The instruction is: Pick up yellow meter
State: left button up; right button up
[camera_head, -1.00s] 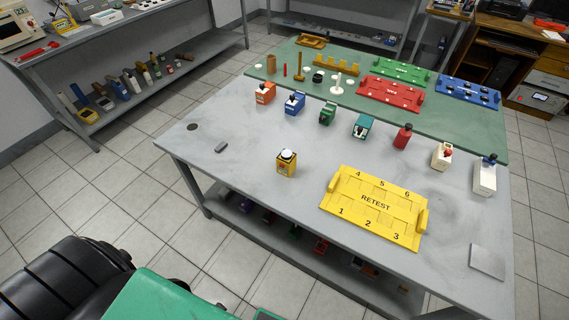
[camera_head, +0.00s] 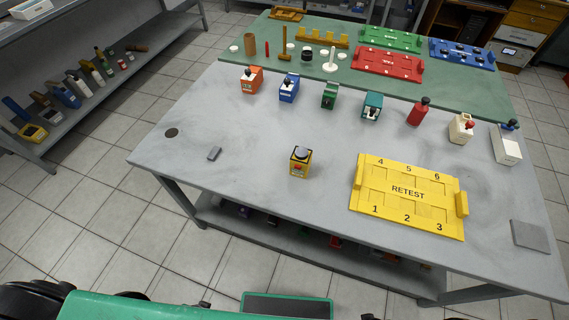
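The yellow meter (camera_head: 299,162) is a small yellow box with a dark and grey round top and a red mark on its front. It stands upright and alone on the grey table, left of the yellow RETEST tray (camera_head: 454,222). Nothing touches it. Neither of my grippers shows in the head view; only green and black parts of my own body show along the bottom edge.
A row of meters crosses the table: orange (camera_head: 251,80), blue (camera_head: 289,88), green (camera_head: 329,95), teal (camera_head: 372,106), red (camera_head: 419,111), and white ones (camera_head: 460,128). A small grey block (camera_head: 214,153) lies left. The table front around the yellow meter is clear.

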aim_at(305, 165)
jog(key=k+j+z, duration=0.1)
jog(key=j+z, duration=0.15)
jog(key=k+j+z, duration=0.25)
jog(key=j, duration=0.2)
jog(key=k, duration=0.35)
